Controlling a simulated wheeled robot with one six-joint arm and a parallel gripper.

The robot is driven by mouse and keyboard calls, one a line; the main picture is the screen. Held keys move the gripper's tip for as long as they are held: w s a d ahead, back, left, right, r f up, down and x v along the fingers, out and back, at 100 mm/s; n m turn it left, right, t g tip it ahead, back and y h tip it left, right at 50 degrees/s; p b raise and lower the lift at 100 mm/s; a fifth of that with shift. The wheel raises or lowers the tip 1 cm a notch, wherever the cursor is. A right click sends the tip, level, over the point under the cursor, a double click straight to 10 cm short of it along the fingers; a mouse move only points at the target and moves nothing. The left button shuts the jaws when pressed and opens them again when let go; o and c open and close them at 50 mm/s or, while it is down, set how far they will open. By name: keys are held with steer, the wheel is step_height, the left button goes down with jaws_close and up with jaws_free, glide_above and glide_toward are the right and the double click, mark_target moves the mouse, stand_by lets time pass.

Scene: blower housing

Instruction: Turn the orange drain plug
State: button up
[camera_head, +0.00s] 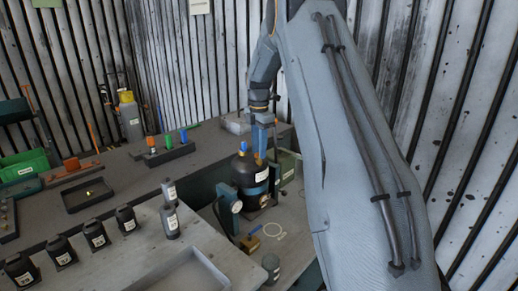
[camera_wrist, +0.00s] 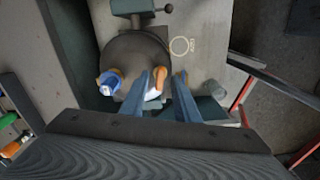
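A dark cylindrical housing (camera_head: 249,170) with a blue band stands upright on the bench at the centre of the head view. Its round dark top (camera_wrist: 135,52) fills the middle of the wrist view. A small orange part (camera_wrist: 158,84), which looks like the drain plug, shows at the housing's near rim. My gripper (camera_wrist: 169,74) reaches down there; its two blue fingers are apart, with the orange part between or just beneath them. I see a gap beside the right finger, and cannot tell contact. In the head view my gripper (camera_head: 259,152) comes down over the housing's top, largely hiding the plug.
A blue cap (camera_wrist: 109,85) sits on the housing's left side, close to the left finger. A grey clamp with a dark lever (camera_wrist: 157,11) stands beyond. A round gauge-like part (camera_head: 236,207) stands in front. Dark bottles (camera_head: 95,234) and a black tray (camera_head: 88,196) lie left.

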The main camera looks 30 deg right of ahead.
step_height(320, 180, up, 8)
steer(key=shift+f+b, duration=0.1)
steer(key=shift+b, duration=1.15)
